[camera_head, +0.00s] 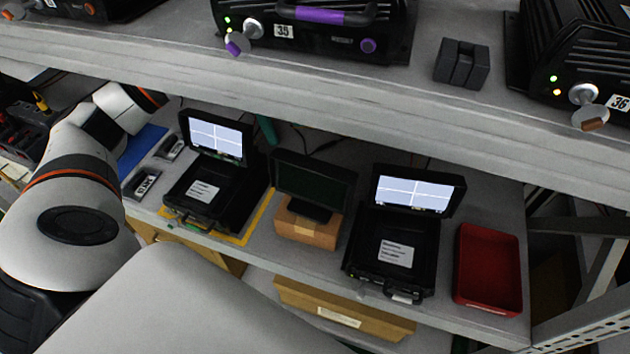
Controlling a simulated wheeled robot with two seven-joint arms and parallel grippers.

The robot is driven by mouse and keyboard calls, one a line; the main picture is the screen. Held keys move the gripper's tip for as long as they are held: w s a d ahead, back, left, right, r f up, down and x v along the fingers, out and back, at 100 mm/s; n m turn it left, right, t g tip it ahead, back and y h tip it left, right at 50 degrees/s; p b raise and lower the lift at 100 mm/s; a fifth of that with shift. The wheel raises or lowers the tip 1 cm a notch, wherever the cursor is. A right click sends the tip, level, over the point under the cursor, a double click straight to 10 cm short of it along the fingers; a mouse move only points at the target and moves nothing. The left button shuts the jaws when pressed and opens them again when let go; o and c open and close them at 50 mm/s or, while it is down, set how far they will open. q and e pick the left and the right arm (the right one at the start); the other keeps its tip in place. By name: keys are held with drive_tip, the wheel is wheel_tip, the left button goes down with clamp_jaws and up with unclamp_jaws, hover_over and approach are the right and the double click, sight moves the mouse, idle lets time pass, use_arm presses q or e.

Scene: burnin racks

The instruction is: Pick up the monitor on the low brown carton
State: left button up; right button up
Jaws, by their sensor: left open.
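The monitor (312,184) is a small black unit with a dark screen and a short black foot. It stands upright on the low brown carton (306,232), between two open black cases. My left arm comes in from the left and bends toward the underside of the upper shelf. The end of my left gripper (152,97) shows at the upper left, well left of the monitor and apart from it. It is open; its fingertips are largely hidden by the shelf edge. My right gripper is not in view.
Open cases with lit screens stand left (197,198) and right (392,252) of the monitor. A red tray (489,266) lies at the right. The upper shelf (330,98) overhangs the bench with numbered units. Another brown carton (340,312) lies below the bench.

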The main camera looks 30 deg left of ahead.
sight(312, 162)
use_arm(q)
drive_tip(key=d, duration=0.2)
drive_tip(key=s+d, duration=0.1)
drive_tip(key=d, duration=0.1)
drive_tip(key=s+d, duration=0.1)
drive_tip(key=d, duration=0.1)
drive_tip(key=shift+s+d, duration=0.2)
drive_tip(key=shift+d, duration=0.2)
drive_tip(key=x, duration=0.5)
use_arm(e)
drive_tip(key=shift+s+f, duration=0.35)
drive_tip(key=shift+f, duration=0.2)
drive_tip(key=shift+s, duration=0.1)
use_arm(q)
drive_tip(key=shift+f, duration=0.1)
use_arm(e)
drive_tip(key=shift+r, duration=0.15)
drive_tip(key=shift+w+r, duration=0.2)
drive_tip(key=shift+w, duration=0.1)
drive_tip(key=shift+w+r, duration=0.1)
use_arm(q)
drive_tip(key=shift+f, duration=0.1)
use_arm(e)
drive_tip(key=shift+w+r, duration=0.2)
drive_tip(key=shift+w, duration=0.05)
